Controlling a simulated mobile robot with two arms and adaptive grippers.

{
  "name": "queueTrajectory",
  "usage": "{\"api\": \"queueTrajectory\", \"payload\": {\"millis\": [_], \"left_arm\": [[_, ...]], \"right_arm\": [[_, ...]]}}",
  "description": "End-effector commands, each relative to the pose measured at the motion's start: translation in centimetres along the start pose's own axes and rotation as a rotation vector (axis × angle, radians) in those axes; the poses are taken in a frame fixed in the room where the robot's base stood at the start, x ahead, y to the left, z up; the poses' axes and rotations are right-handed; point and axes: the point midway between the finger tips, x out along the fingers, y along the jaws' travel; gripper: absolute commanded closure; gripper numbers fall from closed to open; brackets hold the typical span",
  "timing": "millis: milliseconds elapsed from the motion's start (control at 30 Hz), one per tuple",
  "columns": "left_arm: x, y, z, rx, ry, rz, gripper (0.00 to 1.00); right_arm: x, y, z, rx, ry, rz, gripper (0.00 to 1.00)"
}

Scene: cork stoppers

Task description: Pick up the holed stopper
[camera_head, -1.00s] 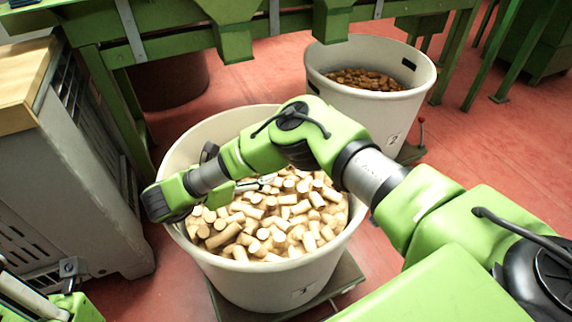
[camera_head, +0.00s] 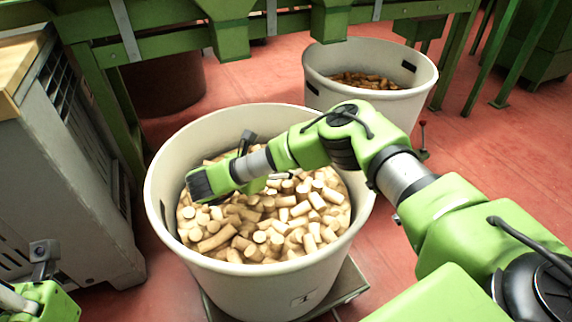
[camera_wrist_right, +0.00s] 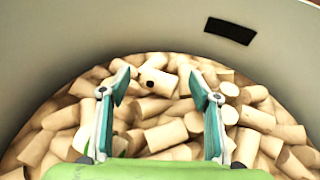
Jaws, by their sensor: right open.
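In the head view my right arm reaches over the near bin (camera_head: 165,187), and the holed stopper cannot be picked out there. Only part of my left arm shows at the lower left; its fingers are out of view.
Plain corks (camera_head: 225,240) fill the near bin and surround the holed stopper. The bin's wall (camera_wrist_right: 140,30) rises beyond the heap. A second bin (camera_head: 415,105) with darker corks stands behind. A grey cabinet (camera_head: 70,170) is at the left, and green framework (camera_head: 160,50) runs along the back.

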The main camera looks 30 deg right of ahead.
Motion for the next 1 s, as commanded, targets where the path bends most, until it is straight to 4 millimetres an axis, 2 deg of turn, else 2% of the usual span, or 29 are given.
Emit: {"api": "queueTrajectory", "payload": {"millis": [133,233,267,733,867,1000], "left_arm": [[0.0,0.0,0.0,0.0,-0.001,0.0,1.0],[0.0,0.0,0.0,0.0,-0.001,0.0,1.0],[0.0,0.0,0.0,0.0,0.0,0.0,1.0],[0.3,0.0,-0.1,-0.001,0.002,-0.001,1.0],[0.6,0.0,-0.3,-0.002,0.0,-0.004,1.0],[-0.5,-0.1,0.0,-0.007,-0.06,-0.019,1.0]], "right_arm": [[0.0,0.0,0.1,0.0,0.0,0.0,0.45],[-0.1,0.0,0.0,0.0,0.0,0.0,0.67],[-0.1,0.0,0.0,0.0,0.0,0.0,0.7],[-0.3,0.0,0.5,0.0,0.001,0.001,0.7],[-0.8,0.1,1.8,0.001,0.001,0.002,0.7],[-1.7,-0.5,3.8,-0.002,0.002,0.001,0.7]]}}
